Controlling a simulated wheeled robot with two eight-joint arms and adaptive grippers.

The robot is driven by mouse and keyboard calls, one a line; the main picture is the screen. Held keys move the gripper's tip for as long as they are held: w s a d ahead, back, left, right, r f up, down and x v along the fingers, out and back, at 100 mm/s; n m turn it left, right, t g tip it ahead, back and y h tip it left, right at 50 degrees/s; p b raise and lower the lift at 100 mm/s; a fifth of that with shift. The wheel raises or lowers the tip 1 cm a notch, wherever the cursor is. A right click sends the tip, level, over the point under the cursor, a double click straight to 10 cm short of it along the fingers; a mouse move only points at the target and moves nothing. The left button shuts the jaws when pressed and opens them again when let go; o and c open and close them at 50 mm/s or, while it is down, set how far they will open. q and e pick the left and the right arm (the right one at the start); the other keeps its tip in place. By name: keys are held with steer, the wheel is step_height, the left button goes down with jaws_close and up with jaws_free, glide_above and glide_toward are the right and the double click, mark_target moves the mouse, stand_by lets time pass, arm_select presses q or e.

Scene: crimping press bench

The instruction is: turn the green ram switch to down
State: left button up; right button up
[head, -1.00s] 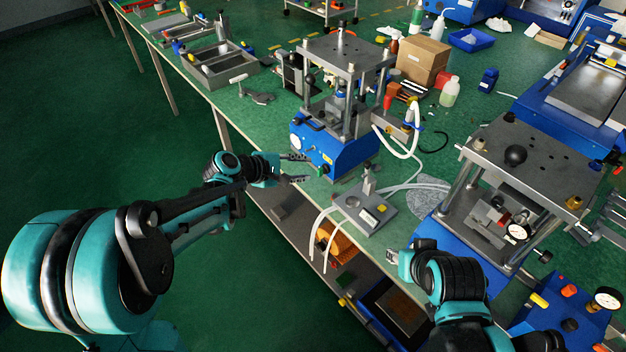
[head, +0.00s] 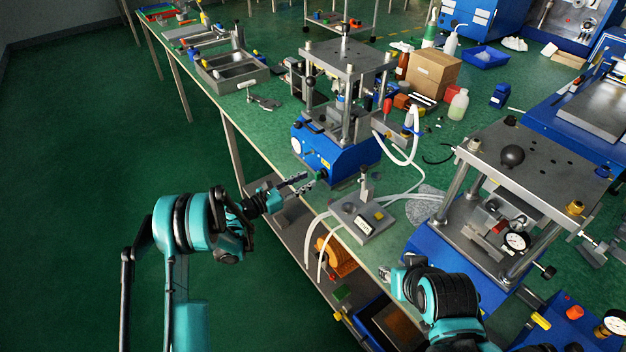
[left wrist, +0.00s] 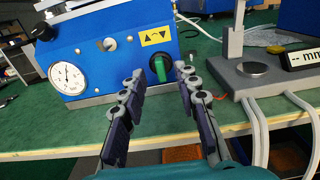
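The green ram switch (left wrist: 160,68) is a knob on the front of the blue press (left wrist: 115,45), under a yellow label with black arrows (left wrist: 155,37). Its handle looks roughly upright in the left wrist view. In the head view, the switch (head: 320,175) is small at the press's lower front. My left gripper (head: 307,181) is open in front of the panel. In the left wrist view, its two fingers (left wrist: 158,74) stand on either side of the switch, with a gap visible; contact cannot be made out. My right gripper (head: 391,273) is near the bench edge, its fingers unclear.
A round white gauge (left wrist: 67,78) and a small silver knob (left wrist: 110,44) are left of the switch. A grey gauge stand (head: 362,216) with white hoses (head: 320,235) stands to the right. A second blue press (head: 455,255) stands at the right.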

mark_target(316, 177)
arm_select(q)
steer(key=shift+b+x, duration=0.45)
steer(key=shift+x, duration=1.55)
jaws_close()
steer(key=m, duration=0.6)
steer(key=shift+s+d, duration=0.15)
steer(key=shift+s, duration=0.1)
steer(key=m, duration=0.5)
steer(key=shift+s+f+m, duration=0.1)
steer(key=shift+f+m, duration=0.05)
steer(key=shift+m, duration=0.25)
